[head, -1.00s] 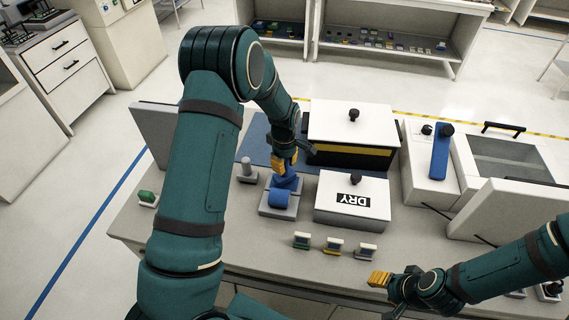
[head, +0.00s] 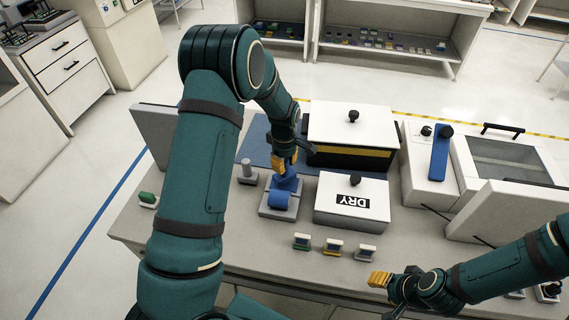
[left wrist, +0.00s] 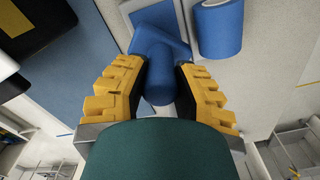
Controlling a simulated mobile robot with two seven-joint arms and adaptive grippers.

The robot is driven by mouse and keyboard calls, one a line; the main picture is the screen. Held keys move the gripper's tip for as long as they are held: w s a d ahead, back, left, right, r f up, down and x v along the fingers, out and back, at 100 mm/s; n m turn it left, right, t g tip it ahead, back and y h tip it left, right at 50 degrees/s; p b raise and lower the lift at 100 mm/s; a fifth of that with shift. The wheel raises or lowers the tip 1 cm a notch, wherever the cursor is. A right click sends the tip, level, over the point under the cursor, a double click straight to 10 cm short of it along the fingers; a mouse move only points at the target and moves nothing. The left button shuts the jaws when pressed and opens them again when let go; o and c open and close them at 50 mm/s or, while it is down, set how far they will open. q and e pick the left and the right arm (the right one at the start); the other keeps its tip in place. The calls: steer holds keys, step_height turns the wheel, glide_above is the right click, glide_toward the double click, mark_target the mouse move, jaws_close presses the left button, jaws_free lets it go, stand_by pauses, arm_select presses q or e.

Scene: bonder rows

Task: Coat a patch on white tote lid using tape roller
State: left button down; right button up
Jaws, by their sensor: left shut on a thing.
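My left gripper (head: 285,162) is shut on the handle from above. In the left wrist view its yellow fingers lie on both sides of the blue handle (left wrist: 160,85), and the blue roll (left wrist: 217,28) is beside it. A white lid (head: 352,122) with a black knob tops a black and yellow tote behind. My right gripper (head: 380,279) hangs at the bench's front edge, apart from everything; its finger gap is unclear.
The white DRY box (head: 350,203) stands close right of the roller. Several small coloured blocks (head: 333,247) line the front. White machines (head: 500,160) fill the right side. A blue mat (head: 257,140) lies behind.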

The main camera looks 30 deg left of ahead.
arm_select(q)
steer(key=shift+r+p, duration=0.85)
steer(key=shift+r, duration=2.2)
steer(key=shift+f, duration=0.1)
